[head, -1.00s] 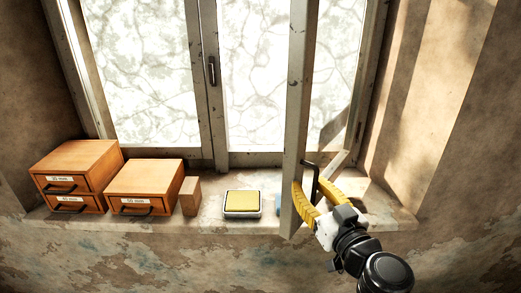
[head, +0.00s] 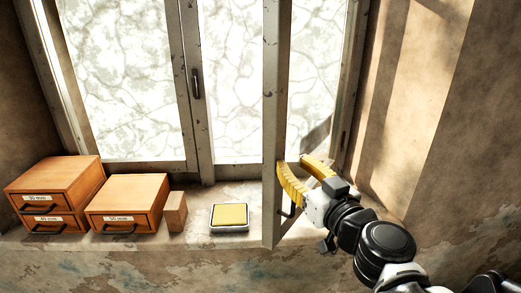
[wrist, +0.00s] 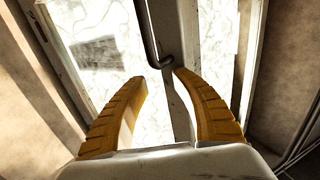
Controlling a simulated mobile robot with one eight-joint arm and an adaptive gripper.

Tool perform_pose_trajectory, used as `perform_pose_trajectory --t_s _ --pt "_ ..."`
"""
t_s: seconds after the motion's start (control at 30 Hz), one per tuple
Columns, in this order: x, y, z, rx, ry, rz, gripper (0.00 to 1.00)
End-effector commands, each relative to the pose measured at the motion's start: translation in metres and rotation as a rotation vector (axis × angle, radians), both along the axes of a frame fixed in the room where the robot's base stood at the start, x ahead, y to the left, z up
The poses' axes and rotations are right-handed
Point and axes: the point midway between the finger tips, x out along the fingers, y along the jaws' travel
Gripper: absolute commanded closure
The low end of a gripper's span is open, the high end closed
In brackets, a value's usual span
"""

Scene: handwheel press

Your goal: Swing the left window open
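The left window (head: 130,80) is closed, with a dark upright handle (head: 196,83) on its inner stile. The right window sash (head: 270,120) stands swung into the room, nearly edge-on in the head view. In the wrist view my gripper (wrist: 160,77) is open, and the bent end of the handle (wrist: 155,55) lies just beyond and between the fingertips. Contact with the right finger is unclear.
On the sill's left are two stacked orange drawer boxes (head: 55,190), a single drawer box (head: 128,202) and a small wooden block (head: 176,210). A yellow-topped pad (head: 229,216) lies in front of the middle. The open sash overhangs the sill; a wall (head: 420,120) bounds the right.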

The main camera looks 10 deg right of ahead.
Motion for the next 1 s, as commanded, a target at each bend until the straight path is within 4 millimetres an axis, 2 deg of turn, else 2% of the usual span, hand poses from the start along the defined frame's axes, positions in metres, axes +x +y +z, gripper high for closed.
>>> perform_pose_trajectory --t_s 0.2,0.5,0.53,0.6,0.63,0.73,0.8,0.87,0.9,0.97,1.0 --pt "0.001 0.000 0.017 0.000 0.001 0.001 0.68" --pt "0.001 0.001 0.019 0.000 0.001 0.000 0.68" --pt "0.001 0.000 0.019 0.000 0.001 0.000 0.72" --pt "0.001 -0.001 0.019 -0.001 -0.002 -0.005 0.93" --pt "0.001 -0.002 0.020 -0.001 -0.006 -0.013 1.00" --pt "0.001 -0.014 0.026 0.001 -0.028 -0.073 1.00" --pt "0.000 -0.033 0.028 0.003 -0.038 -0.166 1.00" --pt "-0.004 -0.056 0.020 0.005 -0.012 -0.277 1.00" --pt "-0.009 -0.071 0.005 0.006 0.034 -0.351 1.00" --pt "-0.019 -0.086 -0.029 0.002 0.142 -0.435 1.00" --pt "-0.028 -0.090 -0.057 -0.003 0.230 -0.470 1.00"
